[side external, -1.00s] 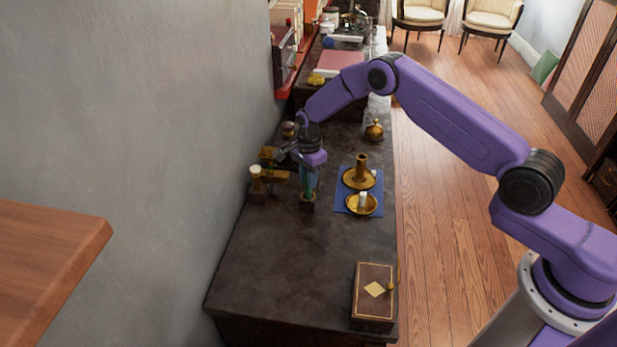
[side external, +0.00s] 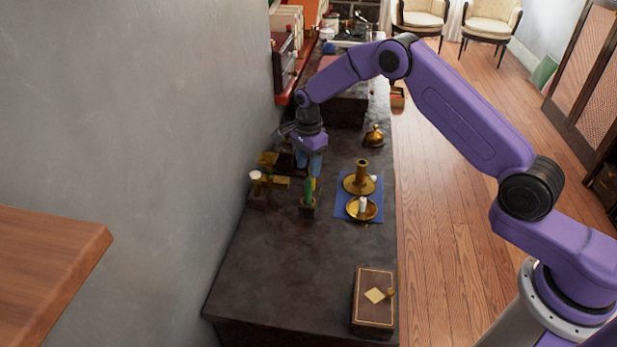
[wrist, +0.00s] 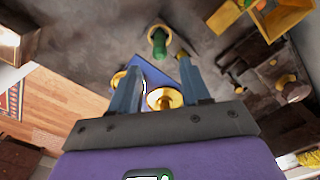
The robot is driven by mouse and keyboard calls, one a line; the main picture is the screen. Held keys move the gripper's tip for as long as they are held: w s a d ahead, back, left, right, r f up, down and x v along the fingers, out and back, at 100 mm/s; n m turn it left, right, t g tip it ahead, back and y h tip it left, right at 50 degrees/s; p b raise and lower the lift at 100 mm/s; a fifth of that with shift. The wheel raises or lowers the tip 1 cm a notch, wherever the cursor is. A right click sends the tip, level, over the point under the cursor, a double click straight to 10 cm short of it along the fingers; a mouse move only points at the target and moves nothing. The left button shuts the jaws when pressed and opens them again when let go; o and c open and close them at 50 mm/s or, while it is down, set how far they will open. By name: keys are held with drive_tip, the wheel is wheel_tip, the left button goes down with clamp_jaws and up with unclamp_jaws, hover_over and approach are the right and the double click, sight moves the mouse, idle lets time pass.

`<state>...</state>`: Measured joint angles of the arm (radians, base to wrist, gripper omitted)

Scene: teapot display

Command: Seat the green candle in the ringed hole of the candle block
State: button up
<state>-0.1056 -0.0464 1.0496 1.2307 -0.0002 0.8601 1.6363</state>
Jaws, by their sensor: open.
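The green candle (side external: 308,190) stands upright in a small dark block (side external: 307,208) on the dark counter. It also shows in the wrist view (wrist: 159,46), where a pale rim shows around one end of it. I cannot tell whether this block is the candle block or whether its hole is the ringed one. My gripper (side external: 310,172) is above the candle with its fingers pointing down. In the wrist view my gripper (wrist: 159,66) has its two fingers wide apart and nothing between them. The candle lies beyond the fingertips, apart from them.
Left of the candle stand a brass post with a white top (side external: 256,178) and a brass piece (side external: 275,182). To the right, a brass candlestick (side external: 361,172) and a brass dish with a white candle (side external: 362,207) stand on a blue mat (side external: 343,211). A box (side external: 374,306) sits near the front edge.

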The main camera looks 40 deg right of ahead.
drive_tip(key=s+a+r+n, duration=0.5)
drive_tip(key=s+r+n, duration=0.15)
drive_tip(key=r, duration=0.45)
drive_tip(key=s+a+r+n, duration=0.1)
drive_tip(key=s+r+n, duration=0.2)
drive_tip(key=s, duration=0.3)
drive_tip(key=s+a+r+n, duration=0.1)
drive_tip(key=s+r+n, duration=0.1)
drive_tip(key=s+n, duration=0.3)
drive_tip(key=s+d+n, duration=0.3)
drive_tip(key=s+n, duration=0.2)
drive_tip(key=s, duration=0.4)
drive_tip(key=s+d+r+n, duration=0.1)
drive_tip(key=s+d+n, duration=0.3)
drive_tip(key=s, duration=0.5)
drive_tip(key=s+d+r+n, duration=0.1)
drive_tip(key=s+d+n, duration=0.2)
drive_tip(key=s+n, duration=0.3)
drive_tip(key=s, duration=0.3)
drive_tip(key=shift+s+d, duration=0.25)
drive_tip(key=shift+s, duration=0.1)
